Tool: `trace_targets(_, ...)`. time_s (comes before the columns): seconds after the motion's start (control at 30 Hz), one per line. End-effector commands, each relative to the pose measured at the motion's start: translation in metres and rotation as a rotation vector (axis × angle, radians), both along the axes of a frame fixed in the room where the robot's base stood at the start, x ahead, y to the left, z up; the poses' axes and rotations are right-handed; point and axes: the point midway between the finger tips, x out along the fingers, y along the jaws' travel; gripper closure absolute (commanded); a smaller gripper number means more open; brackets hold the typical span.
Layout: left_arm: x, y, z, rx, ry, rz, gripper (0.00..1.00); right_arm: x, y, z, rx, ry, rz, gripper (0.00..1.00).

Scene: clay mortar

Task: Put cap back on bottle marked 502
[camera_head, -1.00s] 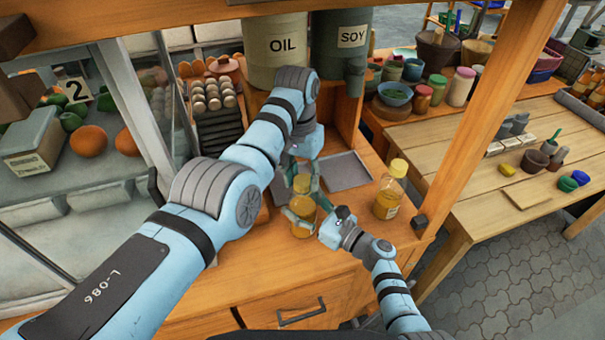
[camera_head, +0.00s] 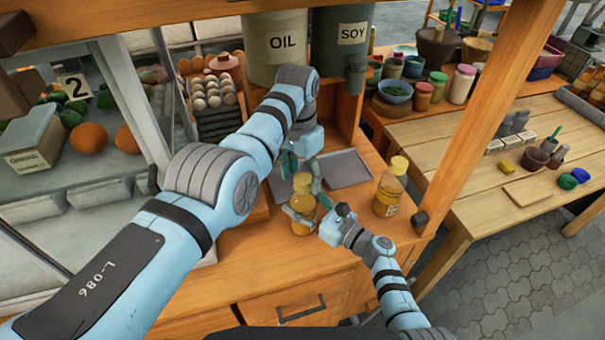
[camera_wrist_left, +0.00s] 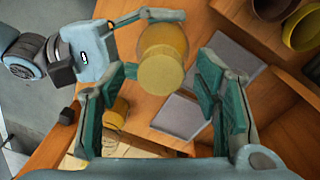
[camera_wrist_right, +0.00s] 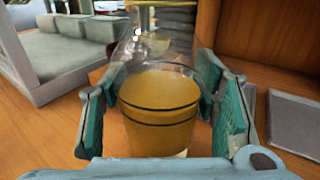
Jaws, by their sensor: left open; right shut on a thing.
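An amber bottle (camera_head: 301,212) stands on the wooden counter; no number can be read on it. My right gripper (camera_head: 310,214) is shut around its body, and the amber liquid (camera_wrist_right: 158,110) shows between the fingers in the right wrist view. A yellow cap (camera_head: 303,182) is at the bottle's top; whether it is fully seated I cannot tell. My left gripper (camera_head: 303,170) is open just above and around the cap. In the left wrist view the cap (camera_wrist_left: 160,74) lies between its spread fingers, with gaps on both sides.
A second amber bottle (camera_head: 387,196) with a yellow cap stands to the right; its label is too small to read. A grey tray (camera_head: 346,170) lies behind. OIL (camera_head: 280,60) and SOY (camera_head: 340,55) containers stand at the back. The front counter is clear.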

Motion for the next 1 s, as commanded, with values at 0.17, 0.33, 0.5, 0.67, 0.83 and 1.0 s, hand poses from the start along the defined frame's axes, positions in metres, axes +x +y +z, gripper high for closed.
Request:
trace_targets(0.17,0.000,0.000,0.004,0.000,0.000,0.001,0.43,0.000,0.000,-0.001,-0.001,0.001,0.000,1.00)
trace_targets(0.33,0.000,0.000,0.028,0.001,-0.002,0.001,0.43,0.000,0.000,-0.001,-0.002,0.001,0.000,1.00)
trace_targets(0.5,0.000,0.000,0.044,0.000,0.000,0.001,0.43,0.000,0.000,-0.001,-0.001,0.001,0.000,1.00)
trace_targets(0.67,0.000,0.000,0.045,0.000,0.000,0.001,0.43,0.000,0.000,-0.001,-0.001,0.001,0.000,1.00)
trace_targets(0.83,0.001,0.000,0.047,0.000,-0.004,0.001,0.46,0.000,0.000,-0.001,-0.001,0.001,0.000,1.00)
trace_targets(1.0,0.006,-0.001,0.070,0.012,-0.031,0.159,0.46,0.000,0.000,-0.001,-0.002,0.001,0.000,1.00)
